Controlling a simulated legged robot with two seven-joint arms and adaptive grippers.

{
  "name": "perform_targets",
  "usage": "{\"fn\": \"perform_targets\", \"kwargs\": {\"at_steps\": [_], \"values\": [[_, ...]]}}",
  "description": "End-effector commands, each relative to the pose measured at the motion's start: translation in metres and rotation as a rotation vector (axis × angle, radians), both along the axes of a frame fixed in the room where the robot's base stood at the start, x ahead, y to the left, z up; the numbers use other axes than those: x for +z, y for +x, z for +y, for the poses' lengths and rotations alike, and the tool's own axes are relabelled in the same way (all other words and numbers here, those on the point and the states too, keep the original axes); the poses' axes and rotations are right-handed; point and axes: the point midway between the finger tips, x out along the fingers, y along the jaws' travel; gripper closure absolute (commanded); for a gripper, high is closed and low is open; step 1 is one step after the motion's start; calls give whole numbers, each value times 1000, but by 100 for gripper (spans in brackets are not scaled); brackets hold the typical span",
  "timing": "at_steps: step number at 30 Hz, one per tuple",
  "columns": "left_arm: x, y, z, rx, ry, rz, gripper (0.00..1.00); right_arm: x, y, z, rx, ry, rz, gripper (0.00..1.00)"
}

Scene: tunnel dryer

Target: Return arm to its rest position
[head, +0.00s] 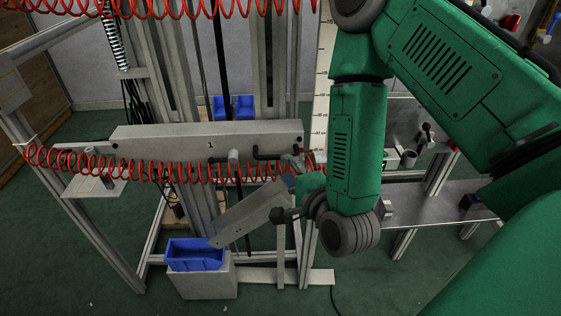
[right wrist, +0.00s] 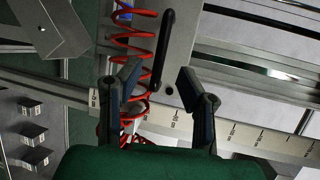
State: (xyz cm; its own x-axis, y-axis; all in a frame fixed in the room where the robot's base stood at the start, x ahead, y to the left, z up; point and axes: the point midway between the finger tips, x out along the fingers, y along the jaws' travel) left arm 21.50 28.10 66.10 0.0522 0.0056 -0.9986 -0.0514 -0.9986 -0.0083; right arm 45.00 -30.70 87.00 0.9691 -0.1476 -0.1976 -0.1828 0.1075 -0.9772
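My right arm is green and comes in from the right in the head view. In the right wrist view the two dark fingers of this gripper (right wrist: 158,88) stand apart with nothing held. A black bar handle (right wrist: 168,48) shows beyond the gap between them. A black bent handle (head: 272,153) is on the beam in the head view. My left gripper is not in view.
A red coiled hose (head: 130,172) runs across the front of the beam, close to my right gripper. It also shows behind the fingers in the right wrist view (right wrist: 135,60). A tilted grey plate (head: 250,215) hangs below. A blue bin (head: 195,262) stands lower left; a metal bench (head: 430,203) is at right.

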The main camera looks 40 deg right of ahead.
Motion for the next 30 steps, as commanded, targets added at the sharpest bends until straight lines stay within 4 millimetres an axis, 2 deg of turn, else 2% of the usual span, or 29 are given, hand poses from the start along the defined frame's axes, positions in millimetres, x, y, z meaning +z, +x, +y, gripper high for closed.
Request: {"fn": "perform_targets", "kwargs": {"at_steps": [5, 21, 23, 25, 28, 30], "values": [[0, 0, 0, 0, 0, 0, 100, 3, -10, 1, -1, 0, -1, 67], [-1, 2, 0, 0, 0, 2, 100, 0, -11, 2, 8, -14, 13, 67], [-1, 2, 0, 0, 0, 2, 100, -10, -13, 6, 34, -55, 57, 67], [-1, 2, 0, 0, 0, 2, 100, -32, -21, 13, 100, -148, 160, 67], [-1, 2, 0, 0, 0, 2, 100, -80, -45, 26, 276, -367, 381, 67], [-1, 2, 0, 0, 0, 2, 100, -117, -72, 34, 452, -543, 552, 67]]}}
